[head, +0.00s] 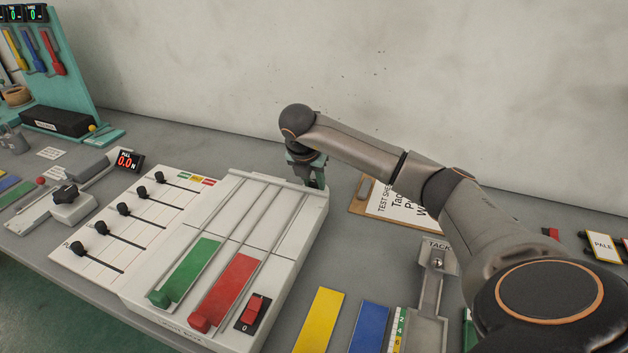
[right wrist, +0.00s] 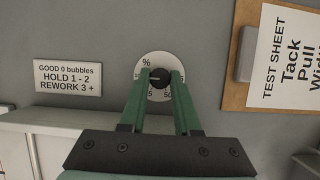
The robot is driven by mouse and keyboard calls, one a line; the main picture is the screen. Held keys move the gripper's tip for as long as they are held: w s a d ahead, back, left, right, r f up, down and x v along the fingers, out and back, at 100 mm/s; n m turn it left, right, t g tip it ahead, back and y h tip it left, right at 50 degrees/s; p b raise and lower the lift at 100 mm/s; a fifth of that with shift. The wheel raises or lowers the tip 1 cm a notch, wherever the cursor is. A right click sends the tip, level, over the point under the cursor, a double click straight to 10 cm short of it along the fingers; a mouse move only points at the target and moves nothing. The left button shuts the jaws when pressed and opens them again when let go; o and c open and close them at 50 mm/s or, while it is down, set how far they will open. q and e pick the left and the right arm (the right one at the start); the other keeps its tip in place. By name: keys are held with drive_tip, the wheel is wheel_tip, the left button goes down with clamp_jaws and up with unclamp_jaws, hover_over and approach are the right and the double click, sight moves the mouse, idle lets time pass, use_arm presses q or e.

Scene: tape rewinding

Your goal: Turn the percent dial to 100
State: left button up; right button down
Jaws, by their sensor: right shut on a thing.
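The percent dial is a round white plate (right wrist: 147,63) marked "%", with a black knob (right wrist: 159,78) at its middle, in the right wrist view. My right gripper (right wrist: 160,80) has its two green fingers shut on this knob, one on each side. The fingers cover part of the scale; a "50" shows at the lower right, and I cannot read the pointer's setting surely. In the head view my right gripper (head: 314,178) points down beyond the white machine's far right corner, and the dial is hidden there. My left gripper is not in view.
A white machine (head: 285,240) with green and red strips stands left of the gripper. A clipboard with a test sheet (head: 392,204) lies just right of it. A small bubble-rule sign (right wrist: 68,77) is left of the dial. Slider panel (head: 135,215) stands further left.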

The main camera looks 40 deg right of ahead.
drive_tip(key=shift+r, duration=0.1)
idle(0.3)
drive_tip(key=c, duration=0.6)
unclamp_jaws()
drive_tip(key=v, duration=1.2)
drive_tip(key=shift+s+a+r+p, duration=0.1)
drive_tip(key=shift+r+p, duration=0.1)
drive_tip(key=shift+p, duration=0.2)
